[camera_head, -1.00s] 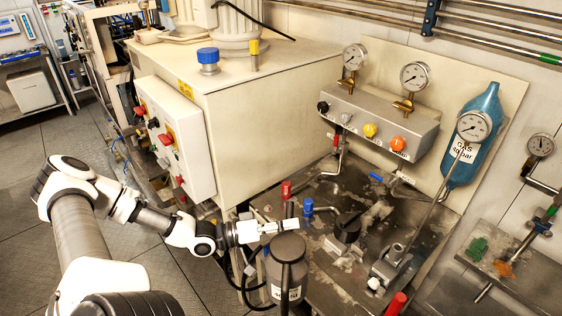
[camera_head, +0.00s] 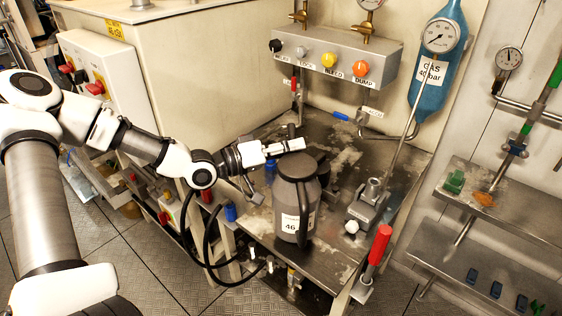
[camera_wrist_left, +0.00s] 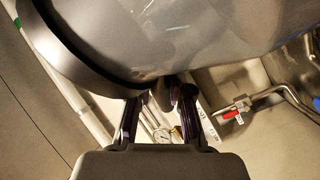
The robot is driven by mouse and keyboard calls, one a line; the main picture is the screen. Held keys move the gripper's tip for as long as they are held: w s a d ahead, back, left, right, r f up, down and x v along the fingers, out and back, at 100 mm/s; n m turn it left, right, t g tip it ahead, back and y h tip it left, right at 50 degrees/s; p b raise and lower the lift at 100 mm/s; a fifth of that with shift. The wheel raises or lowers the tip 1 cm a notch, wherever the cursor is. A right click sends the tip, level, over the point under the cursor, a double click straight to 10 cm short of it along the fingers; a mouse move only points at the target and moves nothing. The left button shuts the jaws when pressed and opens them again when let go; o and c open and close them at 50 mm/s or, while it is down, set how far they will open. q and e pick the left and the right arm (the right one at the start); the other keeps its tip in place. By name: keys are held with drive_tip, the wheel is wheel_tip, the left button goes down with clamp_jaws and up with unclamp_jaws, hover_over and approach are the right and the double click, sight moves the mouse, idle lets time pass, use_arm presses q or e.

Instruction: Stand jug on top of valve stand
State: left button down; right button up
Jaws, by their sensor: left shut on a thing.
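The grey jug (camera_head: 283,190) has a dark lid, a dark handle and a white label reading 46. It is upright in the head view, in front of and over the near part of the steel-topped stand (camera_head: 334,262), which I take for the valve stand. I cannot tell whether its base touches the steel. My left gripper (camera_head: 288,147) reaches in from the left at the height of the jug's lid and is shut on the jug. In the left wrist view the jug (camera_wrist_left: 200,35) fills the top, and the fingers (camera_wrist_left: 160,118) meet it at its lower edge. My right gripper is not in view.
A valve with a steel block (camera_head: 368,205) and a red-handled lever (camera_head: 379,245) stand right of the jug. A blue-capped fitting (camera_head: 231,213) is to its left. A knobbed manifold (camera_head: 335,57) and blue gas bottle (camera_head: 437,70) are behind. Bare steel shows behind the jug.

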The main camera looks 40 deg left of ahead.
use_arm(q)
drive_tip(key=shift+w+d+f, duration=0.1)
drive_tip(key=shift+w+d, duration=0.15)
drive_tip(key=shift+w, duration=0.1)
wheel_tip(320, 180, down, 2)
drive_tip(key=shift+f, duration=0.2)
drive_tip(key=shift+a+f+b, duration=0.1)
drive_tip(key=shift+f+b, duration=0.2)
drive_tip(key=shift+f, duration=0.25)
drive_tip(key=c, duration=1.1)
unclamp_jaws()
drive_tip(key=shift+o, duration=0.2)
drive_tip(key=shift+s, duration=0.1)
